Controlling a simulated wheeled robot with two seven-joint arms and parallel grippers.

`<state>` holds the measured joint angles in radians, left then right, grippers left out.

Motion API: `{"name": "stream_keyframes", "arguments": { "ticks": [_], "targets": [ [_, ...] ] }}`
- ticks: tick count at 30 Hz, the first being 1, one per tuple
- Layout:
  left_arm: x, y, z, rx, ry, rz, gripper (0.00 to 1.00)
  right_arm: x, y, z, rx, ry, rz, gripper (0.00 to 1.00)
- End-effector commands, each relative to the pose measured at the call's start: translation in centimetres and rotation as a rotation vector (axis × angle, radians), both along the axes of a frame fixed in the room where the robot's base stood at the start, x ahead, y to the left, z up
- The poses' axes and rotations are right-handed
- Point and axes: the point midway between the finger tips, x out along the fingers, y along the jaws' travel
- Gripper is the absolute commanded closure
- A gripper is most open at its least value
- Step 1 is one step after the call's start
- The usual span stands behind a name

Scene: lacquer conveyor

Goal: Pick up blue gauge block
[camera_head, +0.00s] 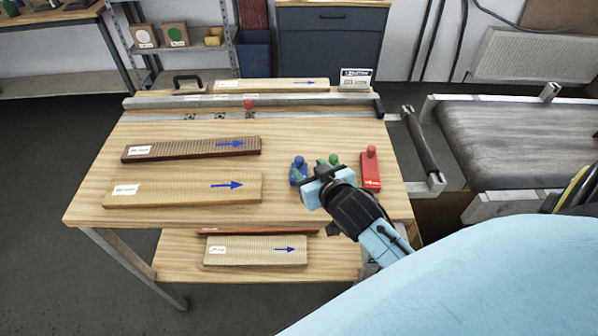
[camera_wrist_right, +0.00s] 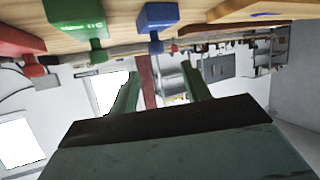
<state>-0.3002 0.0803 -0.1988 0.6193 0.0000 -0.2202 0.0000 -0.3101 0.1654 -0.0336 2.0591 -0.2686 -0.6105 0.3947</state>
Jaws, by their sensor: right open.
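The blue gauge block (camera_head: 298,165) stands on the wooden table with a round knob on top. A green gauge block (camera_head: 334,160) stands right of it, partly hidden by my gripper, and a red gauge block (camera_head: 370,170) stands further right. My right gripper (camera_head: 315,180) is open, empty and close to the blue and green blocks, on their near side. In the right wrist view, which looks upside down, the blue block (camera_wrist_right: 157,18) shows above and between the open fingers (camera_wrist_right: 162,88). Whether a finger touches a block cannot be told. My left gripper is out of view.
A dark plank (camera_head: 190,148) and a light plank (camera_head: 185,189) with blue arrows lie left of the blocks. A metal rail (camera_head: 250,101) crosses the table's back. A conveyor (camera_head: 525,135) stands at the right. A lower shelf (camera_head: 180,255) holds more planks.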

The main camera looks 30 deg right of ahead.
Motion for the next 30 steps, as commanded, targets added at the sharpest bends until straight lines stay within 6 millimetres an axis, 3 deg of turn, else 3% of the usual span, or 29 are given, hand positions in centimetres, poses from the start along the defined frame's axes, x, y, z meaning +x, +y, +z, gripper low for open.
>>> {"name": "stream_keyframes", "arguments": {
  "ticks": [18, 28, 30],
  "targets": [
    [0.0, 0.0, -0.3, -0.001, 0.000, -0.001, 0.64, 5.6, -1.3, -3.3, 0.000, 0.002, 0.001, 0.52],
    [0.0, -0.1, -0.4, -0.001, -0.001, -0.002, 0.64, 6.2, -1.4, -3.6, 0.000, 0.002, 0.001, 0.52],
    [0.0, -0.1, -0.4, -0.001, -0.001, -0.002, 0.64, 6.2, -1.4, -3.6, 0.000, 0.002, 0.001, 0.59]
  ]
}}
